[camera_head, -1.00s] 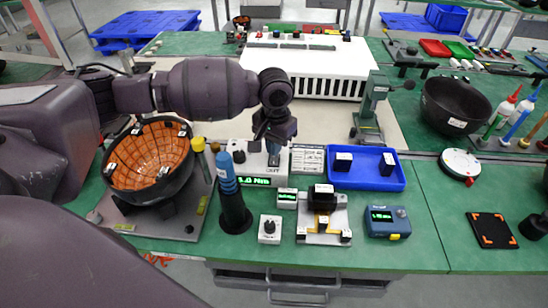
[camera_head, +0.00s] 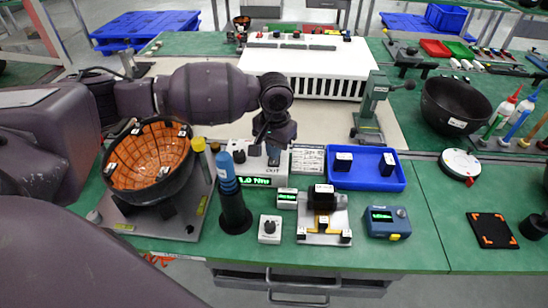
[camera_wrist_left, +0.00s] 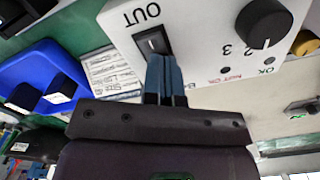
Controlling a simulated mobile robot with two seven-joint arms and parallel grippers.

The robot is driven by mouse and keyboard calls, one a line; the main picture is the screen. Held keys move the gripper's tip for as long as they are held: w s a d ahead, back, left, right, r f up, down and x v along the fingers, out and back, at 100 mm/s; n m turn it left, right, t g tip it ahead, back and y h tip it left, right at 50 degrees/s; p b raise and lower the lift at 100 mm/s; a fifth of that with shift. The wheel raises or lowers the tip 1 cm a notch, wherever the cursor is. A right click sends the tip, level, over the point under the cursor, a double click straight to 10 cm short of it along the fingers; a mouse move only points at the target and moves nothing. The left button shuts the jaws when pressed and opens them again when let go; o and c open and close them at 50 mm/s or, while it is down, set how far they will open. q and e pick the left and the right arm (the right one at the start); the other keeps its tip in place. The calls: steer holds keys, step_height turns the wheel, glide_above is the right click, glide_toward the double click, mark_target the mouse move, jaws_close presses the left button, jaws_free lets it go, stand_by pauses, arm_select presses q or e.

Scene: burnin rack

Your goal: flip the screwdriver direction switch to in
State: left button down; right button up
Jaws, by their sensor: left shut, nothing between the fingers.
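The screwdriver controller (camera_head: 262,181) is a white box with a green "1.0 Nm" display, behind the blue-handled screwdriver (camera_head: 228,178). In the left wrist view, its black direction switch (camera_wrist_left: 150,42) sits in a white panel beside the word OUT, which appears upside down. My left gripper (camera_head: 273,158) is over the controller, shut and empty. In the left wrist view, its blue fingertips (camera_wrist_left: 158,60) are right at the switch's near edge and hide part of it. I cannot tell whether they touch it or which way the rocker is tipped. My right gripper is not in view.
A black knob (camera_wrist_left: 263,22) stands on the same panel. A blue tray (camera_head: 340,181) with black blocks lies right of the controller. The orange-lined bowl (camera_head: 148,160) stands left. A small fixture (camera_head: 324,225) and a blue meter (camera_head: 387,222) are in front.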

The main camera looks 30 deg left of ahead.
arm_select(q)
steer(key=shift+f, duration=0.25)
steer(key=shift+r+p, duration=0.65)
steer(key=shift+r, duration=0.2)
steer(key=shift+r+p, duration=0.95)
steer(key=shift+r, duration=0.2)
steer(key=shift+r+p, duration=0.5)
steer(key=shift+r, duration=0.05)
steer(key=shift+r+p, duration=1.05)
steer(key=shift+p, duration=0.05)
